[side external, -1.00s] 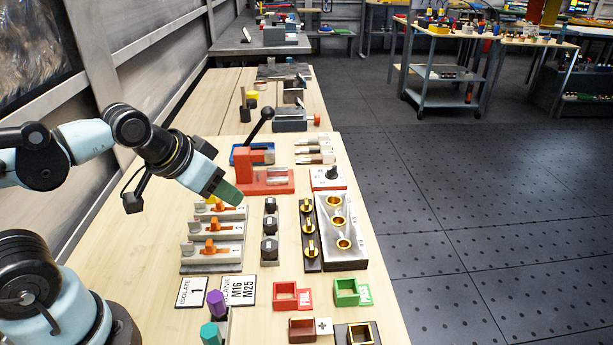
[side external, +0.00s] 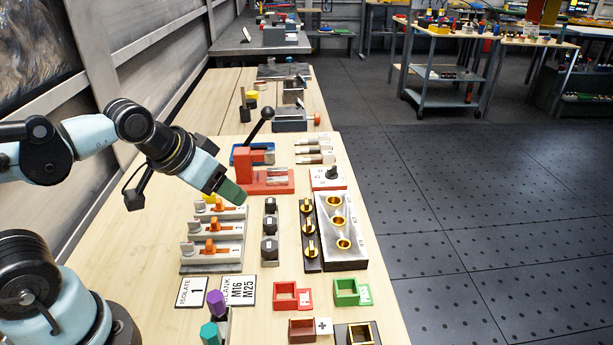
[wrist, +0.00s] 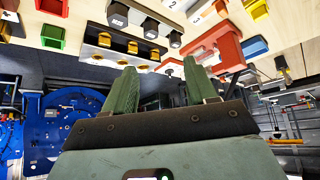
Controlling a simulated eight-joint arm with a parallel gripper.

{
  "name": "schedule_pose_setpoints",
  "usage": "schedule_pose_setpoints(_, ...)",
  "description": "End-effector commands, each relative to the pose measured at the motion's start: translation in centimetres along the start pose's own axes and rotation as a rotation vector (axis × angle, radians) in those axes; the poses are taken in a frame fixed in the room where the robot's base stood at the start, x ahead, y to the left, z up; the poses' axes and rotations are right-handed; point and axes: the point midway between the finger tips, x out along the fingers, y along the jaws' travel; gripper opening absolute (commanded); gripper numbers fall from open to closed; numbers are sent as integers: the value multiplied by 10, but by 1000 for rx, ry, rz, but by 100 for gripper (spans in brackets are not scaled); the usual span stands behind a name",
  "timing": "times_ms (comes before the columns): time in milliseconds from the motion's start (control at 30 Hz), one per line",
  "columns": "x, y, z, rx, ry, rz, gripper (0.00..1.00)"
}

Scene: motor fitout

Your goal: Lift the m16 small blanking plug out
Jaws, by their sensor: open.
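My gripper (side external: 236,194) has green fingers and hangs in the air above the bench, over the far end of the white switch units. In the wrist view its two fingers (wrist: 160,72) are apart with nothing between them. A row of black plugs (side external: 269,226) stands upright on a narrow strip right of the switches. They also show in the wrist view (wrist: 150,28), with labels too small to read. Gold-and-black fittings (side external: 309,226) stand in the row beside them. I cannot tell which piece is the M16 small blanking plug. My gripper touches none of them.
A metal block (side external: 343,224) has gold-rimmed holes. A red lever press (side external: 265,180) stands behind the plug row. A card (side external: 239,290) reads BLANK M16 M25. Red (side external: 286,295) and green (side external: 346,291) bins sit nearer the camera. Bare bench lies left of the switches.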

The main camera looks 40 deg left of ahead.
Motion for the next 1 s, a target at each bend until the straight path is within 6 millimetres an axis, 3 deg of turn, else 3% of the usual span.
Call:
schedule_pose_setpoints(267, 3, -7, -42, -199, -160, -29, 56)
schedule_pose_setpoints(600, 34, -20, -91, -503, -394, -121, 56)
schedule_pose_setpoints(1000, 75, -33, -113, -730, -564, -234, 56)
